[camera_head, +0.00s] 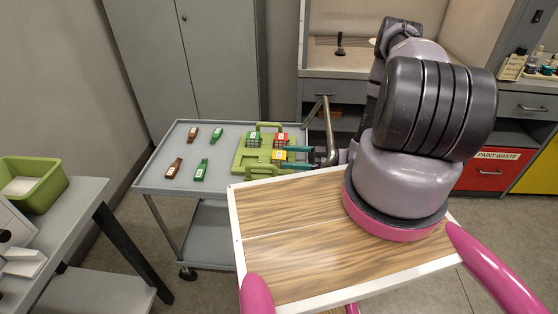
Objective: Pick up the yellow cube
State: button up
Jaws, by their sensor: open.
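The yellow cube (278,156) sits on a lime-green tray (240,163) on the grey cart. A red cube (280,138) and a green-and-white cube (253,140) are also on the tray, behind it and to its left. My gripper (286,158) reaches in from the right with its two teal fingers apart. One finger shows behind the yellow cube and the other in front of it. The cube's right side is near or between the fingertips; I cannot tell whether they touch it or at what height they are.
Brown bottles (191,133) and green bottles (201,170) are on the left of the grey cart (160,154). A green bin (45,190) is on a bench at far left. A grey cabinet (185,60) stands behind the cart. A bare part of the cart lies left of the tray.

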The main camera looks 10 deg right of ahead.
jog(key=c, duration=1.4)
jog(key=shift+c, duration=0.2)
